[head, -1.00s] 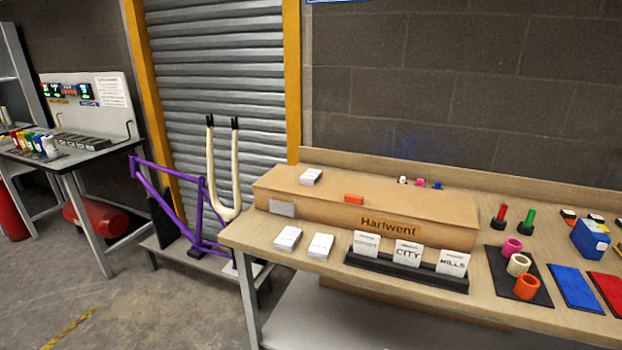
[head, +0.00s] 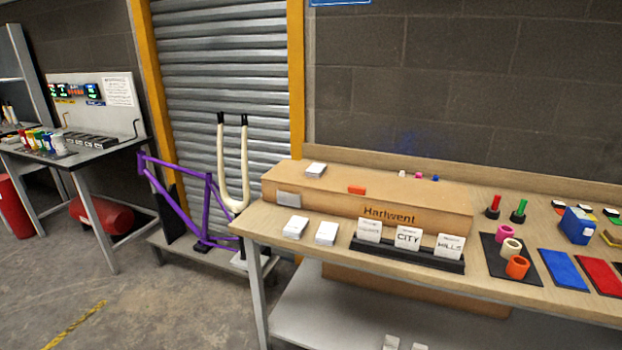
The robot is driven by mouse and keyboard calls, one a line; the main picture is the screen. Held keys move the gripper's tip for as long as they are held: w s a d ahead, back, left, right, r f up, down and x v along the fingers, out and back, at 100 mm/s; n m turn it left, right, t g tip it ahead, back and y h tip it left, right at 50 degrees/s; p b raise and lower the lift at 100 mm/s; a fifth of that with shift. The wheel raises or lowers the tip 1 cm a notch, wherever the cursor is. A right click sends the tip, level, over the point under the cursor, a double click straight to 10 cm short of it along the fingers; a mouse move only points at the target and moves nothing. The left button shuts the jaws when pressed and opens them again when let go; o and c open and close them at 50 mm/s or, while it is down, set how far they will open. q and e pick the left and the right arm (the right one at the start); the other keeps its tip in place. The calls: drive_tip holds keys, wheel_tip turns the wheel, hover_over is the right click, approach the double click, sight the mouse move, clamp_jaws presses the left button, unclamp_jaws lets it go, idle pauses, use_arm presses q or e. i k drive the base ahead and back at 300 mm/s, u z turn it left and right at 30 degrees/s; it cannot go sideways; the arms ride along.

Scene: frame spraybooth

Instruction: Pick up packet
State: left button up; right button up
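Three small white packet-like blocks show in the head view. Two white packets (head: 295,227) (head: 326,233) lie flat side by side, apart, on the left front of the wooden bench. A third white packet (head: 316,169) lies on the long cardboard box marked "Harlwent" (head: 350,203). I cannot tell which one the task means. No gripper can be made out, so neither gripper is seen near a packet.
The bench (head: 265,222) also bears a black holder (head: 400,254) with upright cards, coloured tubes (head: 517,267), a blue box (head: 577,226) and flat pads. Two unclear pale shapes (head: 391,342) show at the bottom edge. A purple bike frame (head: 207,200) stands left. Floor ahead-left is clear.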

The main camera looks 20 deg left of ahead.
sight(316, 170)
drive_tip(key=u, duration=0.15)
drive_tip(key=k, duration=0.15)
drive_tip(key=z, duration=0.5)
drive_tip(key=i, duration=1.2)
drive_tip(key=u, duration=0.3)
